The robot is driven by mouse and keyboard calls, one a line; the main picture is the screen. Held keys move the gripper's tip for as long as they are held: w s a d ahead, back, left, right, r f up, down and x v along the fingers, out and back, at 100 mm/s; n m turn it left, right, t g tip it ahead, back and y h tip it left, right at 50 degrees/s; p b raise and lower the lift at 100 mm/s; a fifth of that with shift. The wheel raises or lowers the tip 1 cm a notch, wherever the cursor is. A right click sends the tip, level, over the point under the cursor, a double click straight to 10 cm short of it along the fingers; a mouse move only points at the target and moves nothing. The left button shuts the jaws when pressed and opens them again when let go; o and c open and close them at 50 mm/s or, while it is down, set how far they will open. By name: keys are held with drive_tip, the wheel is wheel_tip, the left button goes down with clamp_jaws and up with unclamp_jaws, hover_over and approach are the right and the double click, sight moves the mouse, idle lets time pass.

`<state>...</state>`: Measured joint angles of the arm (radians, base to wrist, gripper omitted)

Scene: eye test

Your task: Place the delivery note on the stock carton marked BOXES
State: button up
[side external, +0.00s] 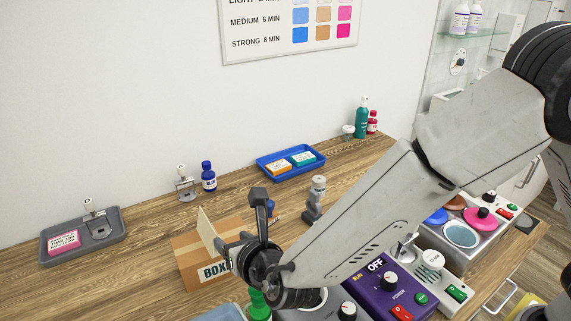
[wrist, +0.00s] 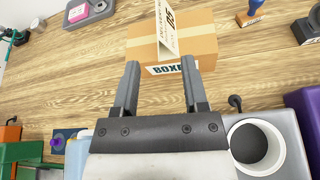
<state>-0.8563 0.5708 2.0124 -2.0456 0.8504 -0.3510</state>
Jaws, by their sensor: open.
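The stock carton (side external: 188,268) is a brown box on the wooden counter, its front label reading BOX, partly hidden by my gripper. In the wrist view the carton (wrist: 200,45) shows its BOXES label. The delivery note (side external: 207,228), a cream card, stands upright, slightly tilted, at the carton's top. It also shows in the wrist view (wrist: 165,28), printed and beyond my fingertips, overlapping the carton's top. Whether it leans on or touches anything else, I cannot tell. My gripper (side external: 240,220) is open; in the wrist view its fingers (wrist: 160,75) are apart with nothing between them.
A grey tray (side external: 112,238) with a pink pad and stamp is at left. A blue tray (side external: 264,168) lies further back. A purple device (side external: 378,292) and white cup (wrist: 256,147) are close on the right.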

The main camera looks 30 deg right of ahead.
drive_tip(key=s+d+f+m+g+h, duration=0.1)
drive_tip(key=d+m+g+h, duration=0.2)
drive_tip(key=d+m, duration=0.45)
drive_tip(key=s+d+f+m+g+h, duration=0.1)
drive_tip(key=d+f+m+g+h, duration=0.2)
drive_tip(key=d, duration=0.8)
drive_tip(key=s+d+m+g+y, duration=0.1)
drive_tip(key=s+d+m, duration=0.2)
drive_tip(key=m, duration=0.3)
drive_tip(key=s+d+m+g+y, duration=0.1)
drive_tip(key=s+d+m+g, duration=0.1)
drive_tip(key=s+d+m, duration=0.2)
drive_tip(key=s+d+m+g+y, duration=0.2)
drive_tip(key=s+d+m, duration=0.2)
drive_tip(key=m, duration=0.5)
drive_tip(key=shift+s+d+r+m, duration=0.1)
drive_tip(key=shift+s+d+m, duration=0.05)
drive_tip(key=shift+d+m, duration=0.15)
drive_tip(key=m, duration=0.2)
drive_tip(key=s+d+m+y, duration=0.1)
drive_tip(key=m, duration=0.1)
drive_tip(key=shift+s+r, duration=0.1)
drive_tip(key=shift+r, duration=0.05)
